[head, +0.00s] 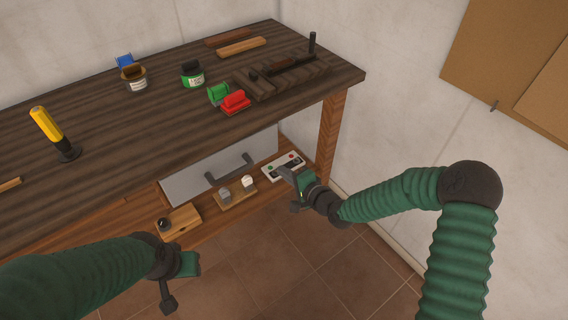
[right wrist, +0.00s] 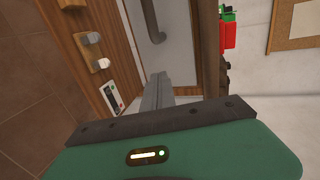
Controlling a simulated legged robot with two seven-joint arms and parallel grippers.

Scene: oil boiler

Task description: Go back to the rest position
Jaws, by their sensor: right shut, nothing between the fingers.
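My right gripper (head: 288,180) is shut and empty, held in front of the workbench's lower shelf near a white panel with small buttons (head: 283,166). In the right wrist view its closed fingers (right wrist: 156,92) point toward the bench front, and the button panel (right wrist: 111,98) lies to their left. I cannot tell whether the fingers touch anything. My left gripper (head: 176,285) hangs low over the floor at the bottom left, apart from the bench. Its fingers are partly hidden and its opening is unclear.
Below are a grey drawer with a handle (head: 205,180), a switch block (head: 236,194) and a knob block (head: 178,221). Tiled floor (head: 300,258) is clear. A wall stands right.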

